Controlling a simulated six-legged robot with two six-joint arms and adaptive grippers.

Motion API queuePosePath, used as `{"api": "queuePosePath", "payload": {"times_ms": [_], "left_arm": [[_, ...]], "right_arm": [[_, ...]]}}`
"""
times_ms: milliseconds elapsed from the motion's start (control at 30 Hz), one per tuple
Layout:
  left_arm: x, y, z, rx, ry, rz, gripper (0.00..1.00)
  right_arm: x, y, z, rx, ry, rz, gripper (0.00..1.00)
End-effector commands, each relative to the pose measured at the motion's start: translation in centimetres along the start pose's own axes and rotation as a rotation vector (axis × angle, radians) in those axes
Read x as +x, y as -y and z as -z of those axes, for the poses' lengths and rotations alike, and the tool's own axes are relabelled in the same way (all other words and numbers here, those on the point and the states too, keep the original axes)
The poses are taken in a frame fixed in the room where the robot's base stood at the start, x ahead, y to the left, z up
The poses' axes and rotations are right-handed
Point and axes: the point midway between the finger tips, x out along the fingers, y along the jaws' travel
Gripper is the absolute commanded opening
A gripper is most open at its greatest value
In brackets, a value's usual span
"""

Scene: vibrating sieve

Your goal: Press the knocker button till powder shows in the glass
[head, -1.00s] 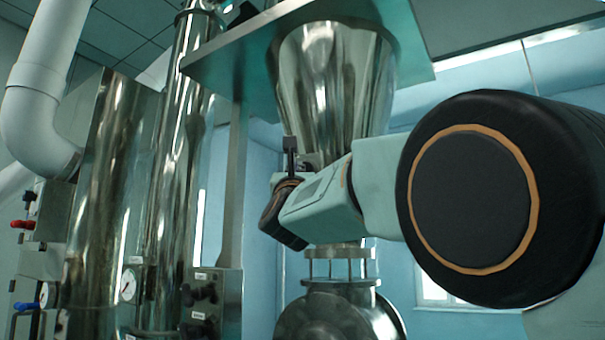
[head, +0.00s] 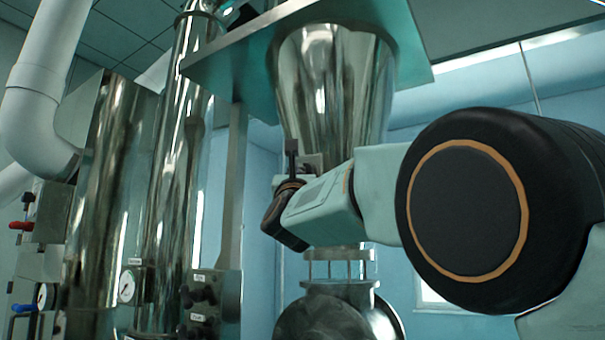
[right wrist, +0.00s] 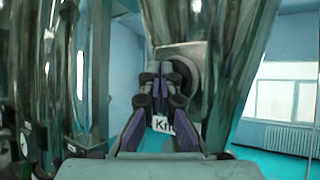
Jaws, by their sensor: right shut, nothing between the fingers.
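The steel hopper cone (head: 335,85) hangs under a green plate. The glass section (head: 340,268) sits between flanges below it; pale blue shows through and I see no powder in it. My right gripper (head: 291,148) is in front of the cone's lower left side, shut and empty. In the right wrist view its closed fingertips (right wrist: 161,72) point at a round grey fitting (right wrist: 194,75), which appears to be the knocker. A partly covered label reading "Kn" (right wrist: 161,125) is below. The fingers cover the button, so I cannot tell whether they touch it. My left gripper is out of view.
A steel column (head: 180,170) and a wider steel cylinder (head: 110,200) stand at the left. A labelled control panel (head: 203,300) and a gauge (head: 127,286) are low there. A round steel housing (head: 335,315) is under the glass. A radiator (right wrist: 288,138) is at the right.

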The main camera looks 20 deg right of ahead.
Motion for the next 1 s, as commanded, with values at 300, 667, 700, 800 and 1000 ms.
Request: {"api": "queuePosePath", "payload": {"times_ms": [300,667,700,800,1000], "left_arm": [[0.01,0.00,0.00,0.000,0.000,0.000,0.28],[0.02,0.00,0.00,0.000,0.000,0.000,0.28],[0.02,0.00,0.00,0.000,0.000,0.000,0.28],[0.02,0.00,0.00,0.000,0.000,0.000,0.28],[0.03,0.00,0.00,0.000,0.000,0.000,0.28]], "right_arm": [[0.24,0.20,0.22,0.000,-0.001,0.001,0.00],[0.50,0.39,0.35,0.001,0.000,0.001,0.00],[0.53,0.42,0.37,0.001,0.000,0.001,0.00],[0.61,0.48,0.42,0.001,0.000,0.001,0.00],[0.75,0.60,0.54,0.001,0.000,0.001,0.00]]}}
